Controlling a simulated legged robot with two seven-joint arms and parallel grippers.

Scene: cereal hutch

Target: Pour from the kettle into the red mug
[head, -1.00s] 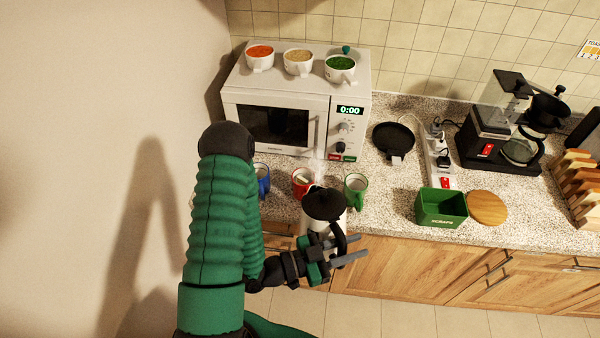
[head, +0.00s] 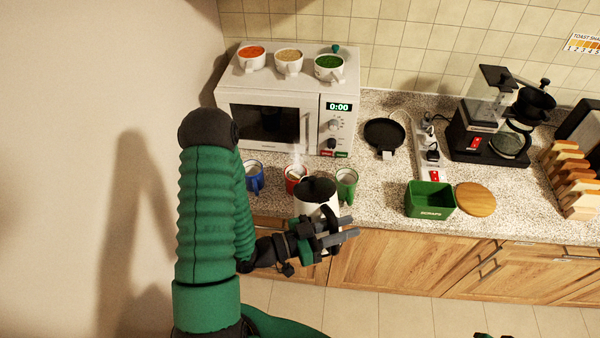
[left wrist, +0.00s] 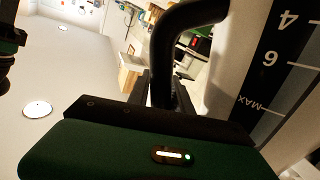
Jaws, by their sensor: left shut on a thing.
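My left gripper (head: 338,238) is shut on the handle (left wrist: 178,50) of the kettle. The kettle (head: 308,209) has a pale body and a dark top, and hangs just in front of the red mug. The red mug (head: 289,186) stands on the counter near its front edge, partly hidden behind the kettle's top, with something pale inside. Faint steam shows above it. The kettle's spout and any stream are hidden or too small to tell. In the left wrist view, the kettle's level scale (left wrist: 285,60) fills the right side.
A blue mug (head: 254,180) stands left of the red mug and a green mug (head: 346,185) right of it. A green scraps box (head: 430,201) and a wooden lid (head: 475,199) lie farther right.

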